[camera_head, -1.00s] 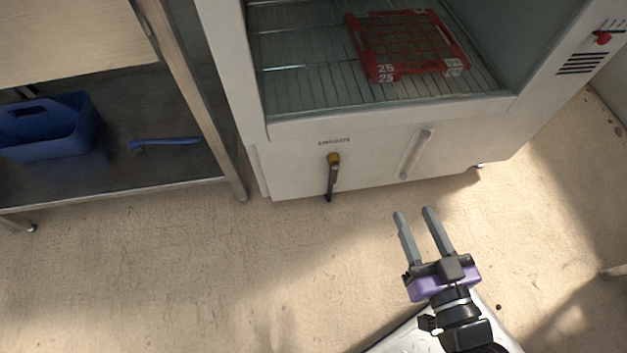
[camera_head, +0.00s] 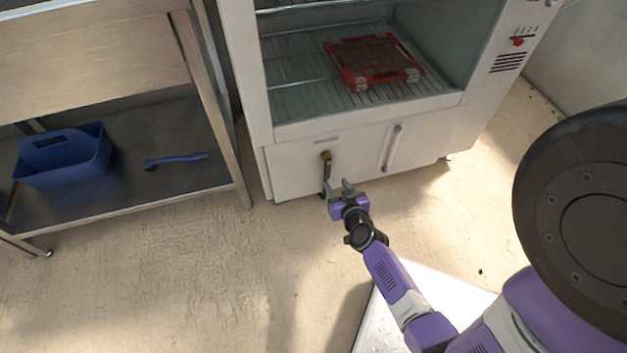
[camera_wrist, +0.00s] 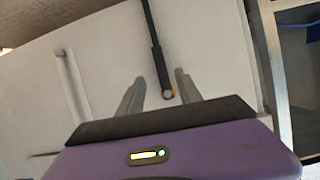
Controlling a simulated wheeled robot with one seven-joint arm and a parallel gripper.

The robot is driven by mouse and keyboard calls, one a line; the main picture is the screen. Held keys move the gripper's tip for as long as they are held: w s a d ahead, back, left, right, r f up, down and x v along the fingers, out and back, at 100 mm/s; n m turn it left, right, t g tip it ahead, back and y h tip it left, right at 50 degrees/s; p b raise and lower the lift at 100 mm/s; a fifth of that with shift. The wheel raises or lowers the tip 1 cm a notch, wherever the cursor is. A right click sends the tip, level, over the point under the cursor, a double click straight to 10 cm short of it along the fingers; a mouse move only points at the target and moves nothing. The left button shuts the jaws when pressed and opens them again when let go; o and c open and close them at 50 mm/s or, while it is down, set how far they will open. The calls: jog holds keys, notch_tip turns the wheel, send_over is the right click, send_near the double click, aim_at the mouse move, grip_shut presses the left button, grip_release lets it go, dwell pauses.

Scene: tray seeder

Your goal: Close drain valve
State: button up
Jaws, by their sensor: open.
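The drain valve has a brass-coloured pivot (camera_head: 326,156) low on the white cabinet's front panel. Its dark lever (camera_head: 327,172) hangs straight down from the pivot. My gripper (camera_head: 336,185) is open in front of the lever's lower end, which it partly hides in the head view. I cannot tell whether either finger touches the lever.
A vertical bar-like fitting (camera_head: 392,148) is right of the valve. A red tray (camera_head: 345,80) sits on the wire rack above. At left, a metal bench's lower shelf (camera_head: 120,185) holds a blue caddy (camera_head: 65,160) and a blue-handled tool (camera_head: 178,160). Floor in front is clear.

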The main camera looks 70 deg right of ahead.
aim_at(328, 172)
jog(key=b+x, duration=0.2)
jog(key=x, duration=0.5)
jog(key=shift+w+d+b, duration=0.25)
jog(key=shift+w+b, duration=0.05)
jog(key=shift+w, duration=0.05)
grip_shut()
dwell(1.3)
